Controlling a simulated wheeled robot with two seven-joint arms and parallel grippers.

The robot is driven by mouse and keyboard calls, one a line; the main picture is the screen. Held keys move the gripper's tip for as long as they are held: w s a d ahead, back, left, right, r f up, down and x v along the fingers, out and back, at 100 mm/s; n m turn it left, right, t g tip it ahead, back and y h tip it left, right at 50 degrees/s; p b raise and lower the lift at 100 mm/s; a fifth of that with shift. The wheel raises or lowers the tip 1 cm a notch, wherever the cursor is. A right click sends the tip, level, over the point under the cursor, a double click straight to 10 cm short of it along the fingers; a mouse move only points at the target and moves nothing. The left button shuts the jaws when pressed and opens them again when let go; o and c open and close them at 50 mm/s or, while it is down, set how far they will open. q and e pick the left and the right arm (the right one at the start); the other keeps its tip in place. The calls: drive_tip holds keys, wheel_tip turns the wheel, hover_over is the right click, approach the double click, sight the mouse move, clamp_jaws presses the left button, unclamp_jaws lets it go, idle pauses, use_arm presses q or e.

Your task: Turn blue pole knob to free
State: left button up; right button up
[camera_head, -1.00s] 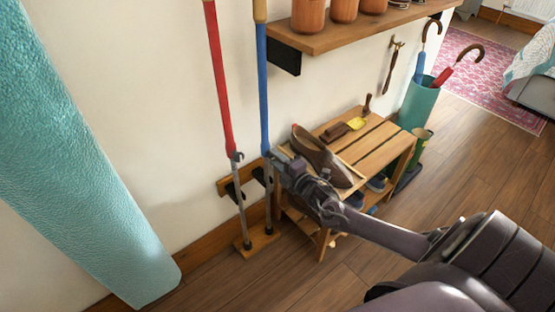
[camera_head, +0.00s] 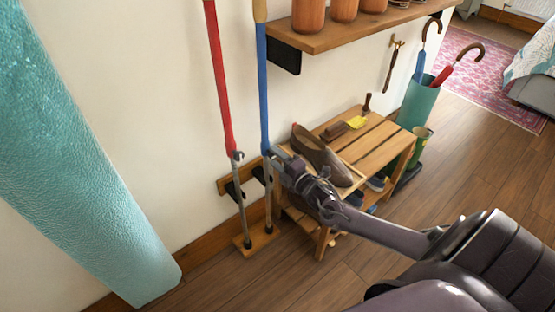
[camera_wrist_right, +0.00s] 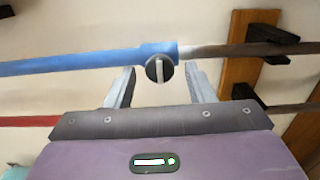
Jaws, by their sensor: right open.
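The blue pole (camera_head: 263,90) stands upright against the wall; it runs across the right wrist view (camera_wrist_right: 90,62). Its round dark knob (camera_wrist_right: 159,69), with a pale bar across it, sits at the end of the blue sleeve, where the metal tube begins. My right gripper (camera_head: 274,156) is at the pole's joint in the head view. In the right wrist view my right gripper (camera_wrist_right: 160,76) is open, with one finger on each side of the knob and a visible gap to each. The pale bar points along the fingers, across the pole. My left gripper is not in view.
A red pole (camera_head: 221,90) stands left of the blue one, both in a wooden wall holder (camera_head: 232,184). A wooden shoe bench (camera_head: 372,150) with a brown shoe (camera_head: 318,152) stands close right of my right gripper. A shelf (camera_head: 350,33) juts out above.

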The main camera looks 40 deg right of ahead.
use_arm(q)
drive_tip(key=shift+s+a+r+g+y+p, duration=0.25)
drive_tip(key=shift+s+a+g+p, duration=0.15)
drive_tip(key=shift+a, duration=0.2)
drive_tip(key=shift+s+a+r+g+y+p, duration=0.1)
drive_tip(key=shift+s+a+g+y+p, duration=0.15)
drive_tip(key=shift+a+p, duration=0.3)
use_arm(e)
drive_tip(key=s, duration=0.8)
drive_tip(key=shift+d, duration=0.3)
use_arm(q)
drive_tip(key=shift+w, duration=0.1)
use_arm(e)
drive_tip(key=shift+w, duration=0.1)
